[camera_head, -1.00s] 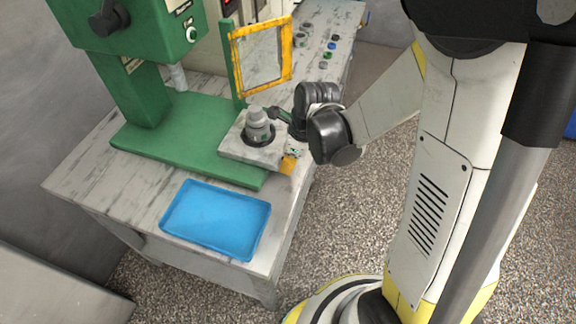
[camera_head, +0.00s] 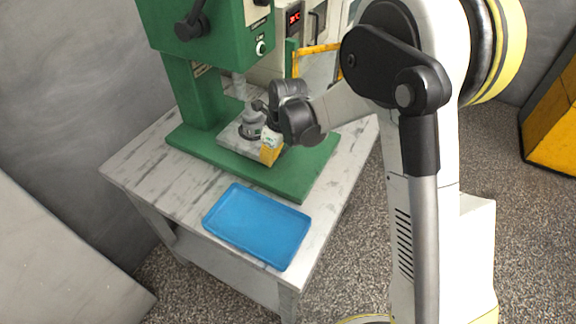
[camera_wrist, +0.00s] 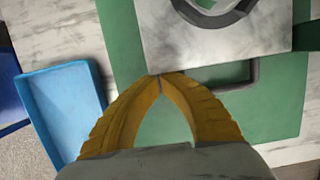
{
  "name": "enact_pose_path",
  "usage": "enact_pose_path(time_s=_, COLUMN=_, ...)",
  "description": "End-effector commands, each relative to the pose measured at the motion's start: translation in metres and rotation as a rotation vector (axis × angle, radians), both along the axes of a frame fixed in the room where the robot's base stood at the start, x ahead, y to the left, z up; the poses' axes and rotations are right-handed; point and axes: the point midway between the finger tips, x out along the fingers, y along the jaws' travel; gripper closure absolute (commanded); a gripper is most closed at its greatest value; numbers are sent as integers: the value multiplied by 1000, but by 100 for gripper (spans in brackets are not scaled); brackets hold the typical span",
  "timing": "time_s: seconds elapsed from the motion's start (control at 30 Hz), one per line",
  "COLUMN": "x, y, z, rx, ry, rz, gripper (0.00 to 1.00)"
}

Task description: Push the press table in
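The press table (camera_head: 232,143) is a grey, marbled metal plate on the green press base (camera_head: 312,172). A grey cylindrical part (camera_head: 251,122) stands on it, close below the press ram (camera_head: 240,88) and partly hidden by my wrist. My gripper (camera_head: 268,158) is at the plate's front edge. In the wrist view my gripper (camera_wrist: 160,77) has its two yellow fingers curved together, tips meeting with nothing between them. The tips are at the edge of the press table (camera_wrist: 215,50), apparently touching it. A dark ring (camera_wrist: 212,12) shows on the plate.
A blue tray (camera_head: 257,226) lies on the marbled workbench (camera_head: 150,165) in front of the press; it also shows in the wrist view (camera_wrist: 65,105). The green press head (camera_head: 215,25) overhangs. A yellow-framed guard (camera_head: 318,48) stands behind my wrist, partly hidden by my arm.

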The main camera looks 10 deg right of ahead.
Motion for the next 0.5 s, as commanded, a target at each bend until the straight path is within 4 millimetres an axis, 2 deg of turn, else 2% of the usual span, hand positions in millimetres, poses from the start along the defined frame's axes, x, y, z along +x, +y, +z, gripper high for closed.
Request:
enact_pose_path(time_s=0.2, x=15, y=20, z=0, rx=-1, ry=-1, rz=1, gripper=100)
enact_pose_path(time_s=0.5, x=19, y=25, z=0, rx=-1, ry=-1, rz=0, gripper=100)
